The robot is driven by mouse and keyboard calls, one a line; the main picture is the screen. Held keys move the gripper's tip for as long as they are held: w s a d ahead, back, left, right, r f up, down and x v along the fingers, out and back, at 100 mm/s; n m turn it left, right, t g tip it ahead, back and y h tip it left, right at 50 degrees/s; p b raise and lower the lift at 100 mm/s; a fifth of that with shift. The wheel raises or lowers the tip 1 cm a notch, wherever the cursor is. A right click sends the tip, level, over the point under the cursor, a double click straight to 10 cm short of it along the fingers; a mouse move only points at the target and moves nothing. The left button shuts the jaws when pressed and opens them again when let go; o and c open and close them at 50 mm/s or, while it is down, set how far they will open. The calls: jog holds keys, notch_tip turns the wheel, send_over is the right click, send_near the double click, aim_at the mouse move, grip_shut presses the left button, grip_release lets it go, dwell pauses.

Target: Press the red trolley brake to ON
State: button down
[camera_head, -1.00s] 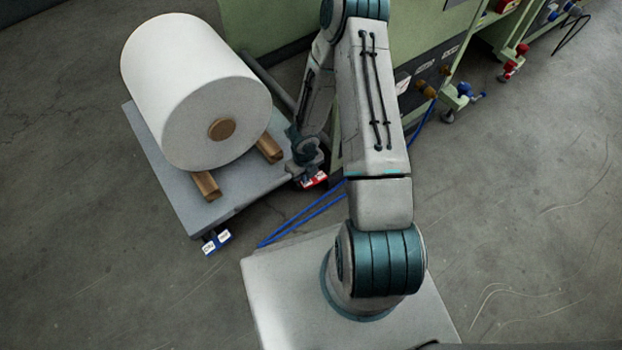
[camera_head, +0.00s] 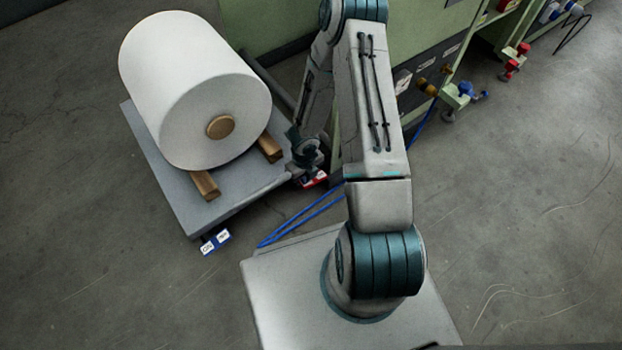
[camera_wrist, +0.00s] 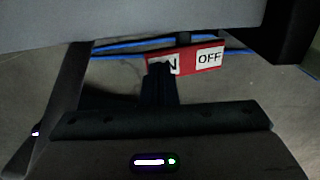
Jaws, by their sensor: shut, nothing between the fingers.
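The red trolley brake (camera_wrist: 187,63) is a rocker-like pedal with white ON and OFF labels, ON at left and OFF at right in the wrist view. My gripper (camera_wrist: 158,70) is shut and empty, its fingertips over the ON label and hiding its first letter. I cannot tell whether they touch the pedal or how far it is tilted. In the head view the red brake (camera_head: 317,180) shows at the trolley's right corner, partly hidden by my gripper. The trolley (camera_head: 222,212) is a grey platform.
A large white roll (camera_head: 190,90) rests on wooden blocks on the trolley. A blue brake (camera_head: 216,242) with white labels is at the trolley's near corner. Blue hoses (camera_head: 290,228) lie on the floor. A green machine (camera_head: 270,25) stands behind. Floor at right is open.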

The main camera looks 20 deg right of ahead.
jog(key=shift+f+b, duration=0.7)
jog(key=shift+f, duration=0.1)
jog(key=shift+r, duration=0.15)
jog(key=shift+r+p, duration=3.15)
jog(key=shift+r, duration=0.25)
